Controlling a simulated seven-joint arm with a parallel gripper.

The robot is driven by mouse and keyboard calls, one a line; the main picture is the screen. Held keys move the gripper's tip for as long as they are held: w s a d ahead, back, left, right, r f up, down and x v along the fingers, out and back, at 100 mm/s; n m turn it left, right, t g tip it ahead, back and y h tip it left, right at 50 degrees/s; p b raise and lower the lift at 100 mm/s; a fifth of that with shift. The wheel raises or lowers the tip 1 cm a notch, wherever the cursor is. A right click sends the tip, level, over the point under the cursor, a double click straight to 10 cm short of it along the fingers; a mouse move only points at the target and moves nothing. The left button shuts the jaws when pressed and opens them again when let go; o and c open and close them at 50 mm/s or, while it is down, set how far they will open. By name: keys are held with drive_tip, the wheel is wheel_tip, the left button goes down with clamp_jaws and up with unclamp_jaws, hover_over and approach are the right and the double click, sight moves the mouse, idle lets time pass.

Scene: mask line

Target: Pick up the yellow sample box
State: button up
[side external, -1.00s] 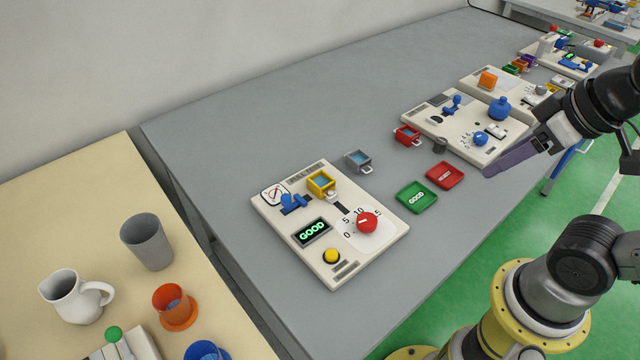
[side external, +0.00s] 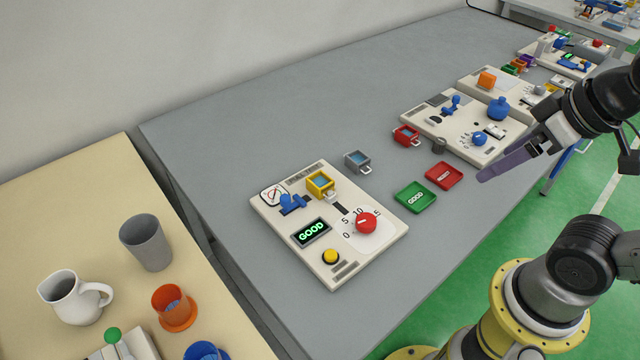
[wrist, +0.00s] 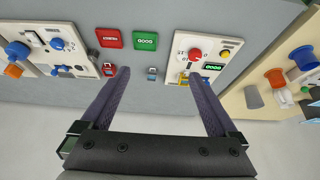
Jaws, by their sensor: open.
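The yellow sample box (side external: 320,184) is a small open-topped box with blue inside and a pale handle. It sits on the near white panel (side external: 372,257), beside a blue clamp-like part (side external: 291,201). In the wrist view the yellow box (wrist: 184,79) is partly hidden behind the right finger. My gripper (side external: 482,178) is open and empty at the right, above the table's front edge and well apart from the box. Its two long purple-grey fingers also show in the wrist view (wrist: 160,85).
A grey box (side external: 357,161) and a red box (side external: 406,135) stand on the grey table. A green GOOD tray (side external: 415,197) and a red tray (side external: 444,175) lie between my gripper and the panel. The panel has a red knob (side external: 366,222) and a yellow button (side external: 331,256).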

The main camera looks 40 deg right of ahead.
drive_tip(key=w+a+r+n+g+y, duration=0.1)
drive_tip(key=w+a+r+n+y, duration=0.15)
drive_tip(key=w+n, duration=0.6)
drive_tip(key=w+a+r+n+g+y, duration=0.15)
drive_tip(key=w+r+n, duration=0.25)
drive_tip(key=w+n, duration=0.5)
drive_tip(key=g, duration=0.3)
hover_over(324, 177)
drive_tip(key=d, duration=0.3)
drive_tip(key=shift+n, duration=0.25)
drive_tip(key=f, duration=1.9)
drive_tip(key=shift+d+f, duration=0.2)
drive_tip(key=shift+f, duration=0.2)
drive_tip(key=shift+a+x, duration=0.25)
drive_tip(key=shift+x, duration=1.25)
drive_tip(key=shift+a+x, duration=0.2)
drive_tip(key=shift+x, duration=1.3)
drive_tip(key=shift+r, duration=0.2)
clamp_jaws()
